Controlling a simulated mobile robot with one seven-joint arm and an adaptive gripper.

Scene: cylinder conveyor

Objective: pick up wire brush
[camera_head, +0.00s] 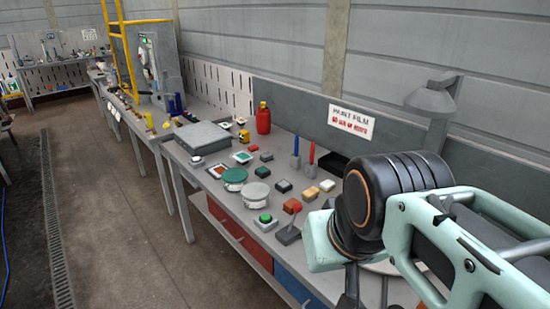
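I cannot pick out a wire brush for certain among the small items on the grey workbench (232,262). My mint-green and black arm fills the right side of the view and hides part of the bench. A dark part below the wrist at the bottom edge seems to be my gripper (349,290). Its fingertips are not clearly visible, and I cannot see anything held.
A lamp (434,98) rises at the back right. The floor (110,220) left of the bench is clear.

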